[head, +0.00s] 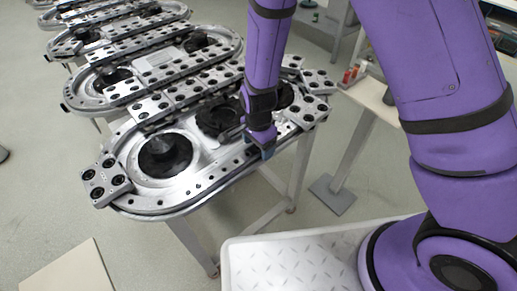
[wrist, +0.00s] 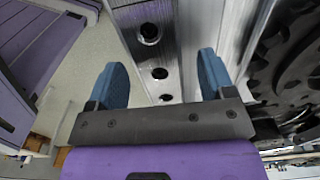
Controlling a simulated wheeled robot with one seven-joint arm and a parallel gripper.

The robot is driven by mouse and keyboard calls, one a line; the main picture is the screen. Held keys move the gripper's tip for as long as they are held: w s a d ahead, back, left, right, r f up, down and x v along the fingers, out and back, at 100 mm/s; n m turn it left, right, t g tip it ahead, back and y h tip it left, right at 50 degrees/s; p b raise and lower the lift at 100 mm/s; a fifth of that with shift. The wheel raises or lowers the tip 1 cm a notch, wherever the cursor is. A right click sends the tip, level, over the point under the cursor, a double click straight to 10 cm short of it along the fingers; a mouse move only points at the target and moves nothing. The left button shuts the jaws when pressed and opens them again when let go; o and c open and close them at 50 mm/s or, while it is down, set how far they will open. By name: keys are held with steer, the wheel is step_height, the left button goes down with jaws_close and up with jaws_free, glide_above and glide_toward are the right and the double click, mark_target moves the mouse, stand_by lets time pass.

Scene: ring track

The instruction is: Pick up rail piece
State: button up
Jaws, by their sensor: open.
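A grey metal rail piece with dark round holes (wrist: 150,40) runs between the two blue fingers of my gripper (wrist: 162,82) in the wrist view. The fingers are apart, with a visible gap on the left side of the rail; whether the right finger touches it I cannot tell. In the head view my gripper (head: 262,150) is down at the near edge of the oval metal ring track (head: 130,150). My arm and gripper hide the part of the track directly behind them.
A flat block with several black holes (head: 105,182) sits at the track's left end. More ring tracks (head: 100,93) stand behind. A side table (head: 375,98) is at the right, and a pale panel (head: 70,275) lies at lower left.

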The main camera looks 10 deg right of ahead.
jaws_close()
steer(key=shift+r, duration=0.1)
stand_by(0.4)
